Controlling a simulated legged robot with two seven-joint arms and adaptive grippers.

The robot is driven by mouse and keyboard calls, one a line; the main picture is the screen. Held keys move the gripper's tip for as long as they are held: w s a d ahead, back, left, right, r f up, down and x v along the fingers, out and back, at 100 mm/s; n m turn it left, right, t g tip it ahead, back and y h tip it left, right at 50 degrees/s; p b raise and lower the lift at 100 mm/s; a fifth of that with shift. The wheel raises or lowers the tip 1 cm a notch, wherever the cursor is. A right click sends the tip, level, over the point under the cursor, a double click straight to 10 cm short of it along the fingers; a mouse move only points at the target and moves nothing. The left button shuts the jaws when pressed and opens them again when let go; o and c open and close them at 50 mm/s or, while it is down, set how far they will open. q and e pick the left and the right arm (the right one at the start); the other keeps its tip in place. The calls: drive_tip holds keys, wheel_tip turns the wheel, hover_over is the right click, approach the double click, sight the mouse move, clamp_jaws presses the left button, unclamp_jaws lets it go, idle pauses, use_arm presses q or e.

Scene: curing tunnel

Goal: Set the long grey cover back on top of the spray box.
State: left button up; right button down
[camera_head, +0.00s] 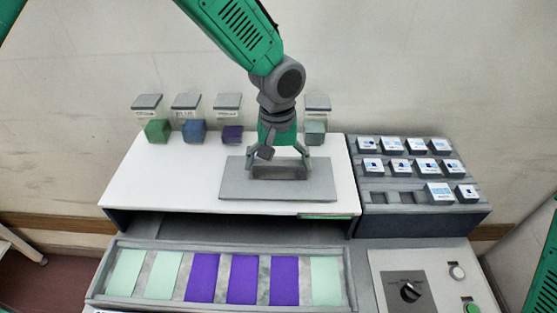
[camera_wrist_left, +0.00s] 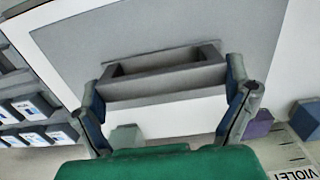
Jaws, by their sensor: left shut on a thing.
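The long grey cover (camera_head: 240,190), a flat plate with a raised handle, lies level over the white top of the spray box (camera_head: 150,185). I cannot tell whether it rests on the top or hangs just above it. My left gripper (camera_head: 280,165) points down over the cover and is shut on its handle. In the left wrist view the handle (camera_wrist_left: 160,90) spans between the fingers (camera_wrist_left: 168,112), with the cover's plate (camera_wrist_left: 200,25) beyond. The box's front shows a dark opening under the top. My right gripper is out of view.
Green, blue, violet and grey cubes (camera_head: 158,131) stand along the back edge near labelled, grey-lidded jars (camera_head: 147,103). A rack (camera_head: 415,215) of white-topped blocks is at right. In front are a tray (camera_head: 110,245) of coloured panels and a knob panel (camera_head: 395,262).

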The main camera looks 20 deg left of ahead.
sight(279, 161)
use_arm(q)
drive_tip(key=shift+d+f, duration=0.15)
drive_tip(key=shift+f, duration=0.2)
drive_tip(key=shift+d, duration=0.2)
drive_tip(key=shift+a+f, duration=0.2)
drive_tip(key=o, duration=1.1)
drive_tip(key=shift+o, duration=0.2)
drive_tip(key=shift+d, duration=0.1)
wheel_tip(279, 161, up, 12)
drive_tip(key=shift+w, duration=0.1)
